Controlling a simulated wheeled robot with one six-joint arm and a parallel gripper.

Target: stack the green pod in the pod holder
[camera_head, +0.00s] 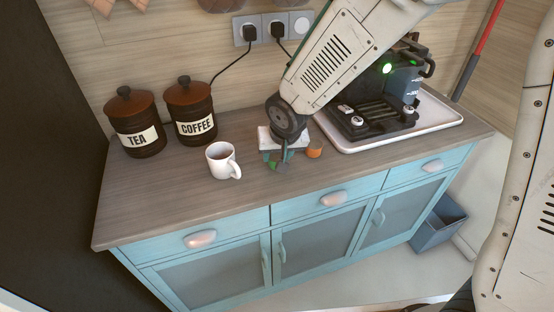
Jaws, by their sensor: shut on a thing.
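My gripper (281,158) is low over the counter, just right of the white mug, pointing down. It is shut on a small green thing (283,167), which appears to be the green pod; its outline is partly hidden by my fingers and blurred by small size. An orange pod (314,150) is just right of my gripper. I cannot make out the pod holder clearly; my wrist and gripper hide part of this area. I cannot tell whether the green thing touches the counter.
A white mug (222,161) stands close to the left of my gripper. The tea jar (136,124) and coffee jar (191,112) stand at the back left. A black coffee machine (372,118) sits on a white tray (440,118) at the right. The counter's front left (150,205) is clear.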

